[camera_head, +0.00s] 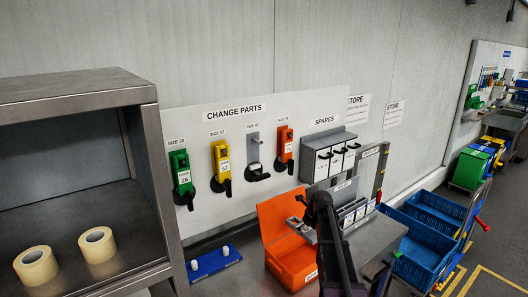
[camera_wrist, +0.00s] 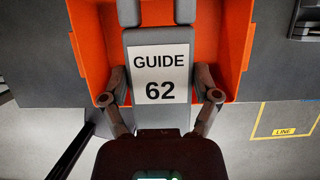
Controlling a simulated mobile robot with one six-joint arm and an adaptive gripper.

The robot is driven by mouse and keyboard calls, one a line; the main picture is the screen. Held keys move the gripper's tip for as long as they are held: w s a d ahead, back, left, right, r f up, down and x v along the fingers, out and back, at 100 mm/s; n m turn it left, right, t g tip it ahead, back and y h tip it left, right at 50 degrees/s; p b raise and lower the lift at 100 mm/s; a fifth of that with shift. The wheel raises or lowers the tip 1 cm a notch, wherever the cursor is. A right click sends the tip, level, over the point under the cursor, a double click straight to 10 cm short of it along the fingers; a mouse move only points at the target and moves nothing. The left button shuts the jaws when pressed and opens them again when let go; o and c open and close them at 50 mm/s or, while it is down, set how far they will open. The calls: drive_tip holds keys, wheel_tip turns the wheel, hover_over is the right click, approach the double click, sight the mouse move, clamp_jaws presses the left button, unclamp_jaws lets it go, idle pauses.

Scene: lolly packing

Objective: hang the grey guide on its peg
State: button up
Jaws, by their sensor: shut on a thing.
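The grey guide (camera_wrist: 160,45) carries a white label reading "GUIDE 62". My gripper (camera_wrist: 160,97) is shut on it, with one finger on each side edge. In the wrist view it is over an orange bin (camera_wrist: 236,45). In the head view part of the guide (camera_head: 301,230) shows at the orange bin, beside my dark arm, which hides much of the gripper. The black peg (camera_head: 258,173) under the "SIZE 62" label has a grey shape (camera_head: 253,143) behind it on the board, between the yellow and orange guides. Whether that shape is flat is hard to tell.
The white change parts board (camera_head: 205,203) also holds green (camera_head: 181,170), yellow (camera_head: 221,160) and orange (camera_head: 285,142) guides on pegs. A metal cabinet (camera_head: 165,190) with tape rolls stands at left. A blue block (camera_head: 213,262) lies below the board. Blue crates (camera_head: 420,245) stand at right.

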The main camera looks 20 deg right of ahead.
wheel_tip(320, 180, down, 6)
drive_tip(key=b, duration=0.6)
drive_tip(key=shift+f, duration=0.25)
drive_tip(key=shift+d, duration=0.1)
idle(0.4)
